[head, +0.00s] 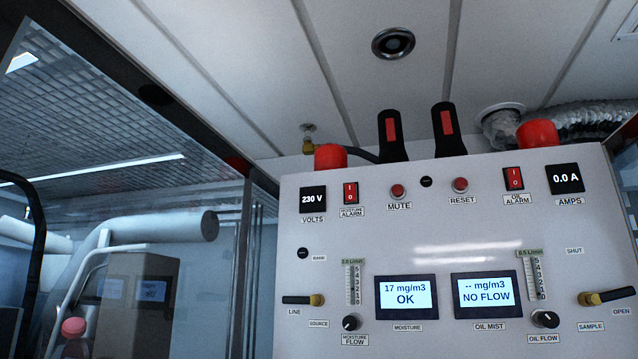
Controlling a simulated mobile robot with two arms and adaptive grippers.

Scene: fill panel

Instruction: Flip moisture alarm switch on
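The moisture alarm switch (351,193) is a small red rocker marked I above O, near the upper left corner of the grey panel (440,225). Its label, MOISTURE ALARM (352,212), sits just below it. I cannot tell from this view which half of the rocker is pressed. The moisture display (406,297) is lit and reads 17 mg/m3 OK. Neither of my grippers shows in the head view, and nothing covers the switch.
A volts meter (313,200) is left of the switch; the red MUTE button (398,191) is right. A similar oil alarm switch (514,178) is farther right. Red domes (330,156) and black handles (390,137) rise at the panel's top. The space before the panel looks clear.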

